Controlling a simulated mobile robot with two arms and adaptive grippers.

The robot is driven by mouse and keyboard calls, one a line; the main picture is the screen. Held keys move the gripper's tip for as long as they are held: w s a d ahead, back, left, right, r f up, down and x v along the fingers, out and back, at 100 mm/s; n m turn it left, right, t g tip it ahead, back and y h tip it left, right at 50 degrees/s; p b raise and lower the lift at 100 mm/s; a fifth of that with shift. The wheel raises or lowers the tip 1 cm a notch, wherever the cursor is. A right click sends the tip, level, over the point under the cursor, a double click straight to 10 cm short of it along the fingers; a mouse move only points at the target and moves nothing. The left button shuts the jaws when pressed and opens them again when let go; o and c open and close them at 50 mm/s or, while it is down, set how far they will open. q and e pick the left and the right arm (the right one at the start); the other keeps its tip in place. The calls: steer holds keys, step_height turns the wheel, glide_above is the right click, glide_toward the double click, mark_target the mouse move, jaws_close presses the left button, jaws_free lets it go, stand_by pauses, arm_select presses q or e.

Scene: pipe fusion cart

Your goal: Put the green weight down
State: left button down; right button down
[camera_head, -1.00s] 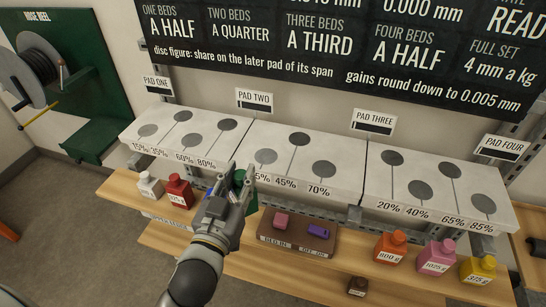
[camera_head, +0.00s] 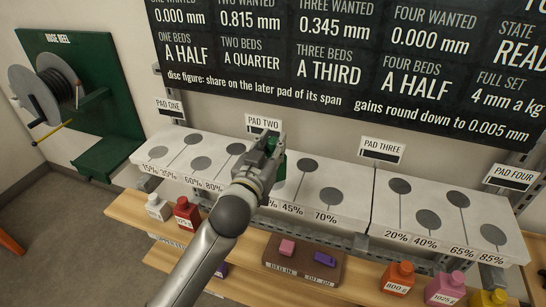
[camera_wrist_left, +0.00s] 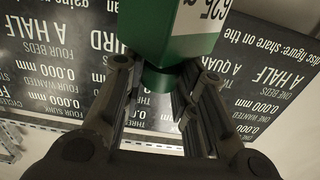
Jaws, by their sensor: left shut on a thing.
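My left gripper (camera_head: 272,150) is shut on the green weight (camera_head: 281,168), which is mostly hidden behind the fingers in the head view. The gripper holds it over the left part of the pad two block. In the left wrist view the green weight (camera_wrist_left: 160,32) fills the top centre, with a white label ending in "g" and its narrow neck between the fingers (camera_wrist_left: 155,85). I cannot tell whether the weight touches the pad. My right gripper is not in view.
The white pad block (camera_head: 335,172) has grey discs and percent labels. On the wooden shelf (camera_head: 130,205) below stand white (camera_head: 157,207), red (camera_head: 187,212), orange (camera_head: 398,277), pink (camera_head: 445,289) and yellow (camera_head: 488,302) weights. A brown tray (camera_head: 305,265) holds pink and purple blocks.

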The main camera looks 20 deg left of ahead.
arm_select(q)
steer(key=w+a+f+p, duration=0.1)
steer(key=w+a+f, duration=0.1)
steer(key=w+f, duration=0.5)
step_height(320, 180, down, 3)
steer(key=shift+w, duration=0.3)
steer(key=c, duration=1.6)
jaws_free()
steer(key=shift+f, duration=0.3)
steer(key=o, duration=0.4)
steer(key=shift+s, duration=0.1)
steer(key=shift+o, duration=0.2)
steer(key=shift+r, duration=0.1)
steer(key=shift+r, duration=0.1)
steer(key=s+b, duration=0.1)
steer(key=s, duration=1.1)
steer(key=shift+a+b, duration=0.3)
steer(key=shift+b, duration=0.1)
